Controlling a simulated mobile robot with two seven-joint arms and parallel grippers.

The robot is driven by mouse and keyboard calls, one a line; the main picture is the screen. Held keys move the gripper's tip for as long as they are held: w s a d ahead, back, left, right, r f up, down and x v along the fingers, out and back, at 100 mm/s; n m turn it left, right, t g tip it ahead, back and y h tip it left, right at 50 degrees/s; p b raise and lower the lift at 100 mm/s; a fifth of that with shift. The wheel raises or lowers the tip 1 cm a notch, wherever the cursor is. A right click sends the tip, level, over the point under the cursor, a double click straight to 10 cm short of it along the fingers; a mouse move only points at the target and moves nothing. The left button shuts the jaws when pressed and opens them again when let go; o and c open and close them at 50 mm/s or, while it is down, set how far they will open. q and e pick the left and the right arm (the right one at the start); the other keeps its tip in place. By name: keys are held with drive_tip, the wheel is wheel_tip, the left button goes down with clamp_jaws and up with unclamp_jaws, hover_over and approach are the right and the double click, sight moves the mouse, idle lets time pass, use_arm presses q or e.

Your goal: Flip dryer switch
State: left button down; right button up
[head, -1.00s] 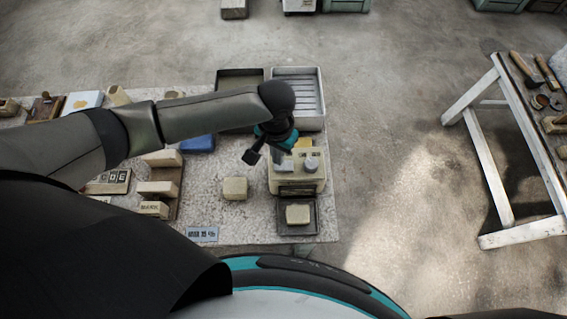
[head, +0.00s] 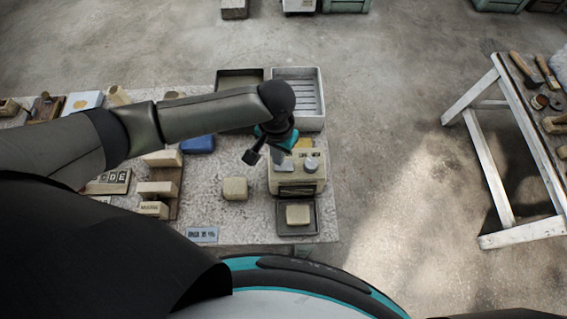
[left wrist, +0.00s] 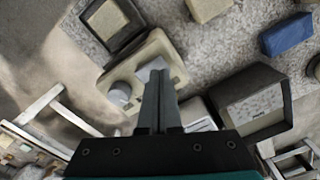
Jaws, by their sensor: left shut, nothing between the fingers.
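The dryer is a cream box (head: 299,187) near the right edge of the table, with a dark slot in its front. On its top are a grey switch lever (head: 285,168) and a round grey knob (head: 311,164). My left gripper (head: 278,156) is shut and empty, pointing down just above the lever's left side. In the left wrist view its closed fingers (left wrist: 158,92) reach over the dryer top (left wrist: 177,66), beside the lever plate (left wrist: 149,68) and knob (left wrist: 120,94). I cannot tell whether the fingertips touch the lever. My right gripper is not in view.
A small dark tray (head: 312,228) with a cream block (head: 298,214) sits in front of the dryer. Another cream block (head: 235,188) lies to its left. A pale ribbed tray (head: 320,98) and a dark tray (head: 229,82) stand behind.

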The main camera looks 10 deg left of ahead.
use_arm(q)
drive_tip(key=shift+f+b, duration=0.5)
drive_tip(key=shift+f, duration=0.5)
idle(0.9)
drive_tip(key=shift+r, duration=0.1)
wheel_tip(320, 180, up, 5)
drive_tip(key=p, duration=0.6)
drive_tip(key=shift+r+p, duration=0.35)
drive_tip(key=shift+r, duration=0.6)
